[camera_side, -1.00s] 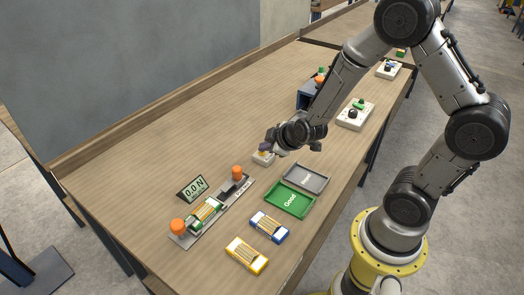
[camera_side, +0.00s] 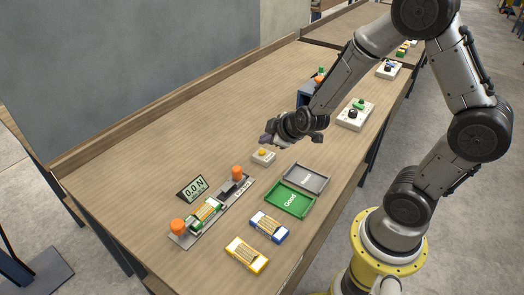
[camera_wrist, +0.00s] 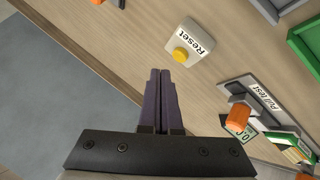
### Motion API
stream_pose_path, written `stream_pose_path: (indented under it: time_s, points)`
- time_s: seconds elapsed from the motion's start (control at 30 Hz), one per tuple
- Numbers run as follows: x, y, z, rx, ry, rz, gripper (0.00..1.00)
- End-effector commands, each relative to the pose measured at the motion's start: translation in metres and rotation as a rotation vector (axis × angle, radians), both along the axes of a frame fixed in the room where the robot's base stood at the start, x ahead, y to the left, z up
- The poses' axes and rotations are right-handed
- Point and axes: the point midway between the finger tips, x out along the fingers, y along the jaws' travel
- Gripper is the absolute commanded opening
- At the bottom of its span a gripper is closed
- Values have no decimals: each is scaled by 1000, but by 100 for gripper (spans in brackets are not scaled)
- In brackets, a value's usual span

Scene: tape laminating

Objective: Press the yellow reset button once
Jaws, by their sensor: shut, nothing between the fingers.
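The reset button is a yellow cap (camera_side: 262,152) on a small white box (camera_side: 264,159) in the middle of the table. In the wrist view the yellow button (camera_wrist: 180,55) sits on the white box marked "Reset" (camera_wrist: 188,38), ahead of my fingertips. My gripper (camera_side: 266,139) is above and just behind the box in the side view, apart from the button. In the wrist view my gripper's purple fingers (camera_wrist: 160,73) are together with nothing between them.
The pull-test fixture (camera_side: 232,196) with orange knobs and a "0.0 N" display (camera_side: 193,188) lies front left of the box. A green "Good" tray (camera_side: 283,205) and a grey tray (camera_side: 318,181) lie to its right. Blue (camera_side: 280,234) and yellow (camera_side: 236,253) pieces lie in front.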

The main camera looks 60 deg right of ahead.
Motion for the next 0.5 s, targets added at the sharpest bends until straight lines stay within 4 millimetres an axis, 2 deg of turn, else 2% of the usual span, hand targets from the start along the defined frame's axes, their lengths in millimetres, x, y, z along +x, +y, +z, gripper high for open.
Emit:
stream_pose_path:
  time_s: [0.3, 0.5]
  points:
    - [0, 0, 30, 1, 0, -1, 0]
    - [0, 0, 39, 2, -1, 0, 0]
